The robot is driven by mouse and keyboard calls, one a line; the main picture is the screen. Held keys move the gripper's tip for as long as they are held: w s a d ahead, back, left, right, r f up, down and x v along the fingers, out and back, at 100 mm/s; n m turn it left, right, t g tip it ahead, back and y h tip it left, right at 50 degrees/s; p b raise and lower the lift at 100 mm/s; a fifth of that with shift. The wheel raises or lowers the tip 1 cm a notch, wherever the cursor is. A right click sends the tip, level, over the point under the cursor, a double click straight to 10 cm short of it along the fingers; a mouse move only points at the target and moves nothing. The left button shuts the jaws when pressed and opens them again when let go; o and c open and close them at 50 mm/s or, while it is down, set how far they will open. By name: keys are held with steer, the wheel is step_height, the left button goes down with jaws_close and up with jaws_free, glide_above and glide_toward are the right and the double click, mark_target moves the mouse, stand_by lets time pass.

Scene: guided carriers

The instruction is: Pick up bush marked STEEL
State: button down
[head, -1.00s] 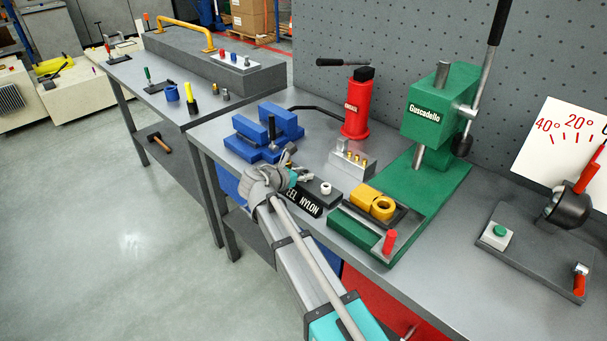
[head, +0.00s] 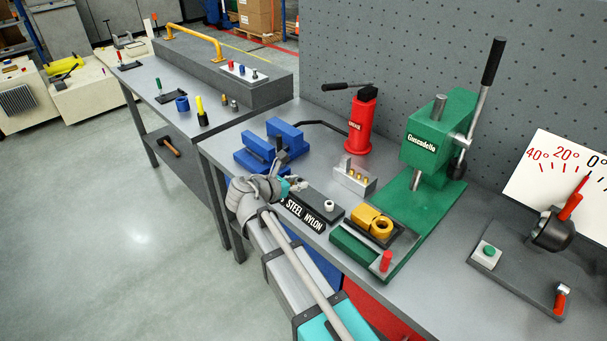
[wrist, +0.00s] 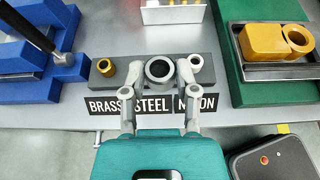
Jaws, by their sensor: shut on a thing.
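A dark block (wrist: 215,89) near the bench's front edge carries labels BRASS, STEEL and NYLON. My gripper (wrist: 160,78) is shut on the grey steel bush (wrist: 159,69), a ring held between its fingertips above the STEEL label (wrist: 153,107). The steel bush looks larger than its neighbours; I cannot tell how far it is clear of the block. The brass bush (wrist: 105,67) stands to its left and the white nylon bush (wrist: 195,63) to its right, close to the right finger. In the head view my gripper (head: 297,184) hides the steel and brass bushes.
A blue vise (head: 257,158) with a dark upright handle stands left of the block. A green press (head: 430,140) with a yellow part (head: 366,215) on its base stands to the right. A metal holder with brass pieces (head: 352,177) is behind the block.

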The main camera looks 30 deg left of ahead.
steer(key=s+r+p, duration=0.2)
steer(key=s+r, duration=0.1)
steer(key=s, duration=0.4)
steer(key=shift+d, duration=0.15)
